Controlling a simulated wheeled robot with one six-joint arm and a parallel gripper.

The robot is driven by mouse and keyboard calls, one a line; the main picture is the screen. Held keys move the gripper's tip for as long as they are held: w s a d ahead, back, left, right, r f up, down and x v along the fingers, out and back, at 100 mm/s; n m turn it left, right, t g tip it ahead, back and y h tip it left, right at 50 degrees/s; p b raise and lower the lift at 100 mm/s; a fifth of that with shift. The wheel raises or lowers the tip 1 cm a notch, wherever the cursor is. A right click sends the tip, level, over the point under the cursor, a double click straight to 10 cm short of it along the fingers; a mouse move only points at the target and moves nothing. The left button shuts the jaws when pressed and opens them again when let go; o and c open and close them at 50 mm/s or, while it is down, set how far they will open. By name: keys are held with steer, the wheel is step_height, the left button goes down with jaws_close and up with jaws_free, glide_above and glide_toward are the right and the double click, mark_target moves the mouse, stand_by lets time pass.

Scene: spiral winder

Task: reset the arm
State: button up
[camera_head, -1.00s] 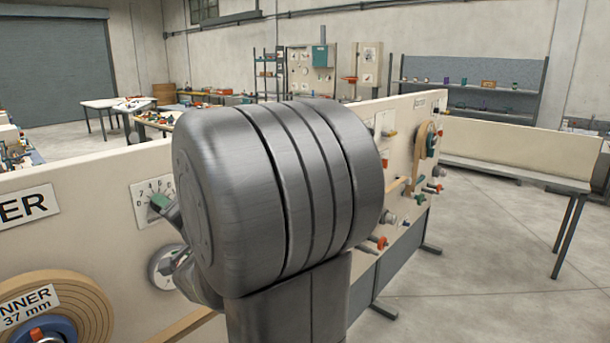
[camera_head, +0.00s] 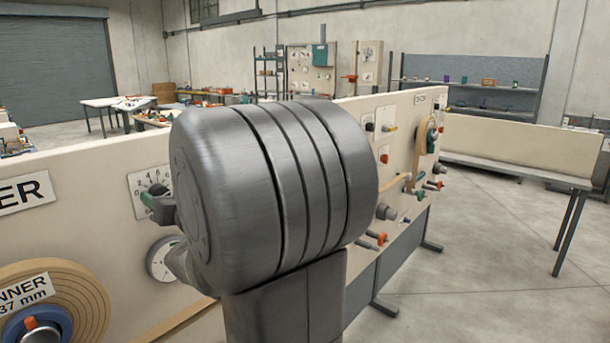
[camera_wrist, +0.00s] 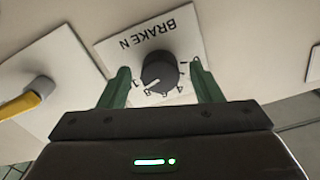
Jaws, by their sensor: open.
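My gripper (camera_wrist: 159,68) shows in the wrist view with its two green fingers spread apart. Between and beyond them is a round black knob (camera_wrist: 160,73) with a white pointer line, on a white plate that reads BRAKE N upside down. I see no finger closed on the knob; whether one touches it I cannot tell. In the head view, my grey arm fills the middle. A green finger of mine shows at its left edge, by a numbered dial plate (camera_head: 140,182) that is partly hidden.
The cream machine panel (camera_head: 90,225) runs across behind my arm. A tape roll (camera_head: 85,300) on it is at the lower left. A yellow-handled lever (camera_wrist: 27,102) is left of the knob. A bench (camera_head: 520,172) stands right, with clear floor before it.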

steer(key=s+d+n, duration=0.1)
steer(key=d+n+b, duration=0.1)
steer(key=n, duration=0.1)
steer(key=shift+s, duration=0.35)
steer(key=shift+d+f+b, duration=0.1)
steer(key=shift+d+b, duration=0.05)
steer(key=shift+b, duration=0.15)
